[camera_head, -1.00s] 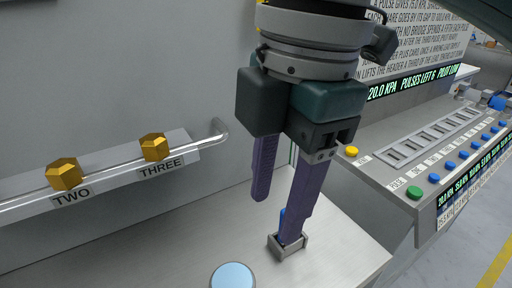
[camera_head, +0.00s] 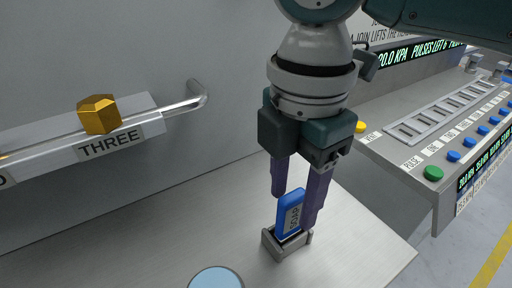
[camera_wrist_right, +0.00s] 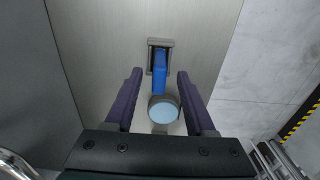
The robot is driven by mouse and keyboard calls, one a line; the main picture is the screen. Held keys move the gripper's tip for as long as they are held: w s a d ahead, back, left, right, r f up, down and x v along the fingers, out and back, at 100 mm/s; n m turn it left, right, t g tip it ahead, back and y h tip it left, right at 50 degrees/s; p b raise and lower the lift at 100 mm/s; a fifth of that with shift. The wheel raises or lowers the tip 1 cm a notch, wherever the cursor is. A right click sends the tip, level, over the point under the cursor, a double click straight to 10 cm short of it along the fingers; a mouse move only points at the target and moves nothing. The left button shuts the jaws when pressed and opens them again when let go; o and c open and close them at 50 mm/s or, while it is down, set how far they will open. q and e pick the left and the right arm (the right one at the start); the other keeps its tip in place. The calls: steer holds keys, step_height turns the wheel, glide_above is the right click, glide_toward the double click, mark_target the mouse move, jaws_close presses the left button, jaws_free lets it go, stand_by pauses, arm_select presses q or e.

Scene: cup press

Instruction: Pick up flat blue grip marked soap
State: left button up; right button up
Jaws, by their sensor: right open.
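The flat blue grip marked SOAP (camera_head: 291,214) stands upright in a small grey metal holder (camera_head: 287,246) on the steel counter. It also shows in the right wrist view (camera_wrist_right: 160,70), ahead of and between the two fingers. My right gripper (camera_head: 296,208) is open, with its purple fingers pointing down on either side of the blue grip in the head view. I cannot tell whether a finger touches it. The right gripper's fingers also show in the right wrist view (camera_wrist_right: 157,88), wide apart with nothing held. My left gripper is not in view.
A light blue round disc (camera_head: 216,279) lies on the counter (camera_head: 345,235) near the holder. A rail with a gold knob (camera_head: 98,115) labelled THREE runs along the wall at left. A button console (camera_head: 400,165) stands at right.

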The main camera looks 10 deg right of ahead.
steer(key=shift+f, duration=0.35)
jaws_close()
stand_by(0.4)
